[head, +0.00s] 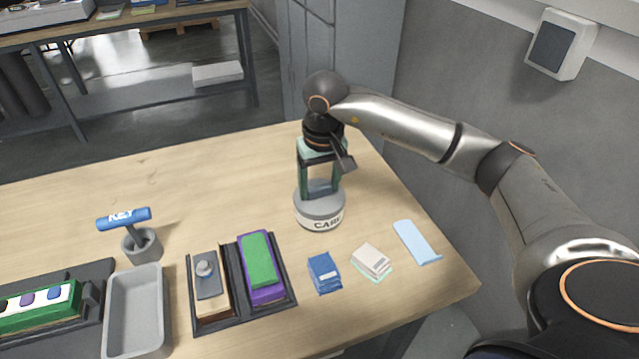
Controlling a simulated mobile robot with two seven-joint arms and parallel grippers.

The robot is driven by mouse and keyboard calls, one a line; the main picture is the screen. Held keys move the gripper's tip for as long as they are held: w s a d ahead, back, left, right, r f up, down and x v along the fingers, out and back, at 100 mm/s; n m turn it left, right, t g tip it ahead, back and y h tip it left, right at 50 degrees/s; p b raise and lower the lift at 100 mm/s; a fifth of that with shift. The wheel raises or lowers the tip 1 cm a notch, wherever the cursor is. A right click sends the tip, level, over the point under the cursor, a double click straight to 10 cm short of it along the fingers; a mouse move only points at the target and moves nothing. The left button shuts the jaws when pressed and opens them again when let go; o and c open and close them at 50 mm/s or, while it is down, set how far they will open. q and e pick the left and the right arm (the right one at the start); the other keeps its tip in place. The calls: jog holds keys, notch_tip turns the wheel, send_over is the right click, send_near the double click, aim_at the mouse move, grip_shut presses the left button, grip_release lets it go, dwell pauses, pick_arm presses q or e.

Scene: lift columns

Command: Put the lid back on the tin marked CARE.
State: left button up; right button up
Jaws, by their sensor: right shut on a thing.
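The grey round tin marked CARE (328,222) stands upright on the wooden table, its label facing me. My right gripper (320,190) points straight down over the tin, its green-sided fingers on either side of a small bluish-grey piece at the tin's top. It is shut on what looks like the lid (309,201), a grey disc level with the tin's top. The fingers hide part of it, and I cannot tell whether the lid is fully seated or a little raised. My left gripper is not in view.
A grey pot (142,247) holds a blue KEY handle (124,217). A grey tray (136,318) and a black two-part tray (287,300) stand at the front. Blue cards (324,273), white cards (372,261) and a light-blue piece (415,243) lie near the tin. The table behind left is clear.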

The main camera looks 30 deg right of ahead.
dwell(0.6)
dwell(0.3)
jog(key=o, duration=1.4)
jog(key=shift+r, duration=0.1)
jog(key=shift+r+p, duration=2.3)
jog(key=shift+r, duration=1.15)
grip_shut()
